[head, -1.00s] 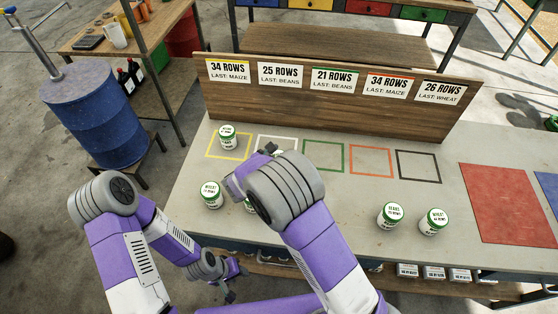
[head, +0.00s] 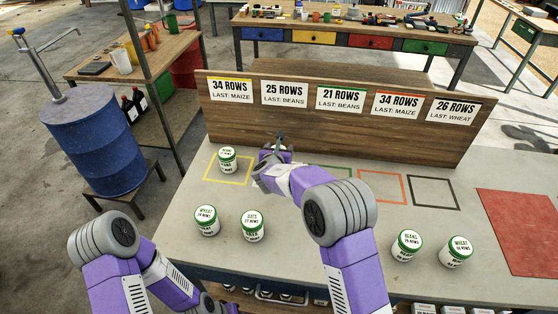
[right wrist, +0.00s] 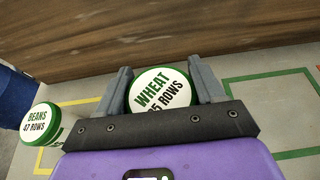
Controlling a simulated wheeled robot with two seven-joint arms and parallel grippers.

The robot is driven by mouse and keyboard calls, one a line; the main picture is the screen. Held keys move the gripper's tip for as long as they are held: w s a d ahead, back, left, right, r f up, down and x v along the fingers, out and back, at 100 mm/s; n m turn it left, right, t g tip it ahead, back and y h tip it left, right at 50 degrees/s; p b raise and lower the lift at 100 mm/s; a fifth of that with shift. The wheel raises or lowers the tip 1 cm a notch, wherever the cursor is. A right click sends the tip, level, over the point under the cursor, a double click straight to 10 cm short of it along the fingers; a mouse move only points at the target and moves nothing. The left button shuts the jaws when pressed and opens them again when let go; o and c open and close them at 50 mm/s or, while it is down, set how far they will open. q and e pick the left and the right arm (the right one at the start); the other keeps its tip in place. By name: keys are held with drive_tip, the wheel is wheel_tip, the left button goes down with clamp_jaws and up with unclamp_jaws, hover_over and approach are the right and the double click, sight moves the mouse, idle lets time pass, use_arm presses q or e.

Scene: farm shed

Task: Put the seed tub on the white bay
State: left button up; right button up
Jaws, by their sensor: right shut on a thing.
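My right gripper (head: 279,143) is over the white bay's place, between the yellow and green bays and under the "25 ROWS, LAST: BEANS" card (head: 285,92). In the right wrist view its two grey fingers (right wrist: 163,88) are shut on a seed tub (right wrist: 158,90) with a white lid, green rim and "WHEAT" label. The tub is hidden by my arm in the head view. I cannot tell whether it touches the table. The white bay's outline is covered by my right arm. My left gripper (head: 228,306) is low at the bottom edge, mostly cut off.
A beans tub (head: 227,159) stands in the yellow bay (head: 207,177). Wheat (head: 206,221) and oats (head: 252,226) tubs stand in front, with two more tubs (head: 407,245) at right. The orange (head: 404,188) and black (head: 456,195) bays are empty. The board (head: 340,125) rises behind.

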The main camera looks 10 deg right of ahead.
wheel_tip(320, 180, down, 4)
drive_tip(key=shift+r+b, duration=0.25)
drive_tip(key=shift+b, duration=0.1)
drive_tip(key=shift+r, duration=0.1)
drive_tip(key=o, duration=1.1)
drive_tip(key=shift+o, duration=0.2)
